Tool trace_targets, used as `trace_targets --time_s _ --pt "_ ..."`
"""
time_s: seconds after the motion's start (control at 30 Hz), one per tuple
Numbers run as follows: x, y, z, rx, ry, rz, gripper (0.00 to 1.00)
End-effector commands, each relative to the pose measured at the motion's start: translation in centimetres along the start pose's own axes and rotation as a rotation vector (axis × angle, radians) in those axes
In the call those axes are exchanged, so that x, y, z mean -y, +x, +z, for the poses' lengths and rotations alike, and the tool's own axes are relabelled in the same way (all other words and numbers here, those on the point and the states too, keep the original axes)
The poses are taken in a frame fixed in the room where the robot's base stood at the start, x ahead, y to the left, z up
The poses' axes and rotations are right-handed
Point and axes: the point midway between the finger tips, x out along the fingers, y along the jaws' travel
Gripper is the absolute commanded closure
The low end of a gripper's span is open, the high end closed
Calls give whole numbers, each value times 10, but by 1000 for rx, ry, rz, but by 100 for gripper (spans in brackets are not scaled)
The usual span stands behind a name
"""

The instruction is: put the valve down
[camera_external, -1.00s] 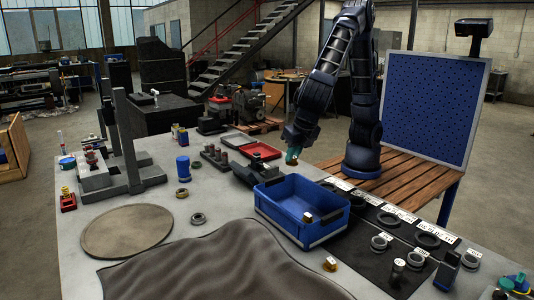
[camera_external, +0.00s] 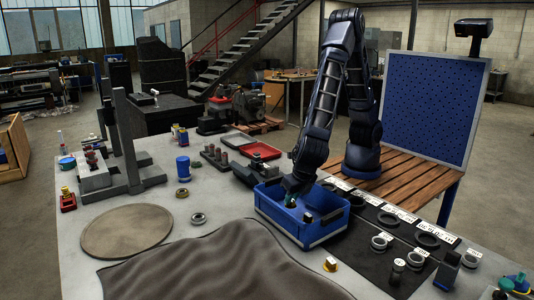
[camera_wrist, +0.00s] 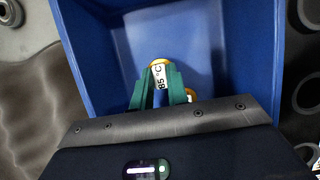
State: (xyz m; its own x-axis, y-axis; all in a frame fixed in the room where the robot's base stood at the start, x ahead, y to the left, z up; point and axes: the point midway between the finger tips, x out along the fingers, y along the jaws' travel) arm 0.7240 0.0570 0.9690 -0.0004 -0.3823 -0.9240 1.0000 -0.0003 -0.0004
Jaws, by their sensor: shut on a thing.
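The valve (camera_wrist: 159,75) shows in the wrist view as a small yellow-rimmed piece with a white "85 °C" label. My gripper (camera_wrist: 158,86) is shut on it, with a green finger on each side. In the external view my gripper (camera_external: 291,201) points down inside the left part of the blue bin (camera_external: 321,238). The held valve is hidden there, and I cannot tell whether it touches the bin floor. A second, similar piece (camera_external: 308,217) is in the bin; its yellow edge (camera_wrist: 191,94) shows beside my right finger in the wrist view.
Another brass-coloured piece (camera_external: 330,264) stands on the table in front of the bin. A dark mat with rings and labels (camera_external: 428,240) lies to the right. A grey cloth (camera_external: 210,265) lies front left. A red tray (camera_external: 260,150) is behind the bin.

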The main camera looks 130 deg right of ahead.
Motion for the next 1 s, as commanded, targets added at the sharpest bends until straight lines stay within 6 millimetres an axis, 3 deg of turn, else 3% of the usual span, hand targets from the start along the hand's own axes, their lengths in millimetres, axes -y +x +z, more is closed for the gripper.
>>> trace_targets --time_s 0.3,0.7,0.73,0.8,0.83,1.0 --pt "1 36 -15 1 -2 -3 100" --pt "0 39 -16 0 -1 -2 100" --pt "0 39 -16 0 0 -1 80" --pt "0 39 -16 0 0 -1 67" --pt "0 39 -16 0 0 -1 62" --pt "0 39 -16 0 0 -1 62"
